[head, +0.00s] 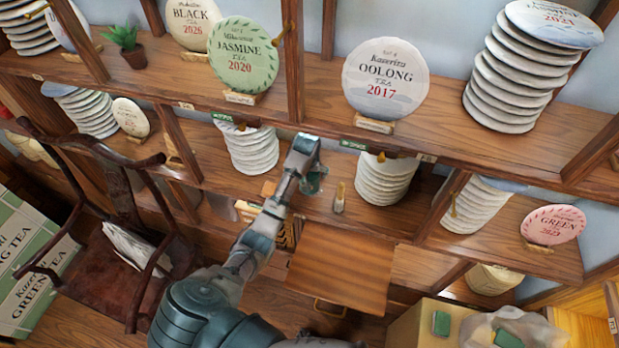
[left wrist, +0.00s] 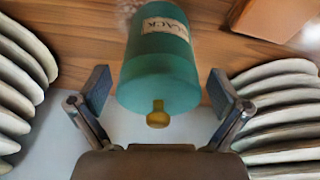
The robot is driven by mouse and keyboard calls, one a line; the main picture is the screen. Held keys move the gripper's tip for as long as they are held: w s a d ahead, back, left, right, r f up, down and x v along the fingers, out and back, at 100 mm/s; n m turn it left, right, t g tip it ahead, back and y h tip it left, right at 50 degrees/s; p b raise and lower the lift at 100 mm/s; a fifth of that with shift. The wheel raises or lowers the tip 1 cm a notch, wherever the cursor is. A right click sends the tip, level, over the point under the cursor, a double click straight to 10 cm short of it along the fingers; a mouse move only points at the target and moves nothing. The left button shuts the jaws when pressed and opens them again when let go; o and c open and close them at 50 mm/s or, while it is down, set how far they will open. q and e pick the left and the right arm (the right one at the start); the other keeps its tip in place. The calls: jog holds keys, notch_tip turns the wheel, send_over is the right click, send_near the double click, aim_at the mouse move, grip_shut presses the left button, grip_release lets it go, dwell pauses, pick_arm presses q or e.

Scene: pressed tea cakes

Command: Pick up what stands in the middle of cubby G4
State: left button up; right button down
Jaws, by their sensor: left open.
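A teal cylindrical canister (left wrist: 158,80) with a brass knob and a cream label reading partly "LACK" shows in the left wrist view. It lies between the two spread fingers of my left gripper (left wrist: 160,90), with a visible space on each side. In the head view my left gripper (head: 308,162) is at the shelf compartment between two stacks of tea cakes. A teal patch (head: 312,182) shows beside it; I cannot tell whether this is the canister. The cubby tags are too small to read. My right gripper is not in view.
Tea cake stacks stand left (head: 252,152) and right (head: 384,182) of the gripper. A small pale bottle-like thing (head: 339,199) stands on the shelf to its right. A shelf board (head: 310,117) runs above. A wooden chair (head: 105,270) stands at lower left.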

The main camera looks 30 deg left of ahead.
pick_arm(q)
jog(key=shift+w+a+f, duration=0.15)
jog(key=shift+f, duration=0.35)
jog(key=shift+w+a+f, duration=0.1)
jog(key=shift+f, duration=0.1)
jog(key=c, duration=0.4)
jog(key=shift+d+r, duration=0.1)
jog(key=shift+d, duration=0.2)
jog(key=c, duration=0.8)
jog(key=shift+c, duration=0.6)
jog(key=shift+r, duration=0.1)
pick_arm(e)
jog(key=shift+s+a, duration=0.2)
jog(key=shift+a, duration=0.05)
